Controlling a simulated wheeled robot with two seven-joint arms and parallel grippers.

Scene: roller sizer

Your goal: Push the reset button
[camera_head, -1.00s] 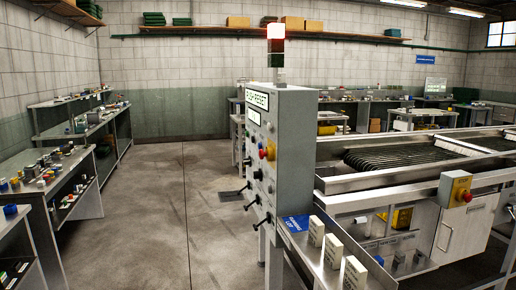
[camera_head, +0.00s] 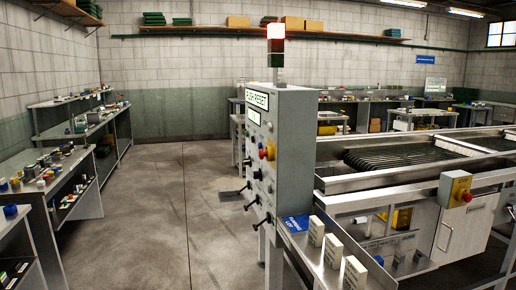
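A grey control cabinet (camera_head: 291,150) stands upright on legs in the middle of the camera_head view. Its left-facing panel carries a sign reading "PUSH RESET" (camera_head: 257,98) near the top. Below the sign are several small buttons and knobs, including a red button (camera_head: 271,149) and a yellow one (camera_head: 262,154). Black handles (camera_head: 265,221) stick out lower down. The panel is seen at a steep angle, so I cannot tell which control is the reset button. A stack light (camera_head: 276,33) on top glows red. Neither gripper shows.
A roller machine (camera_head: 400,160) with a yellow box and red button (camera_head: 456,189) fills the right side. A metal tray with white blocks (camera_head: 333,250) adjoins the cabinet. Cluttered benches (camera_head: 62,180) line the left. The floor (camera_head: 170,215) between benches and cabinet is clear.

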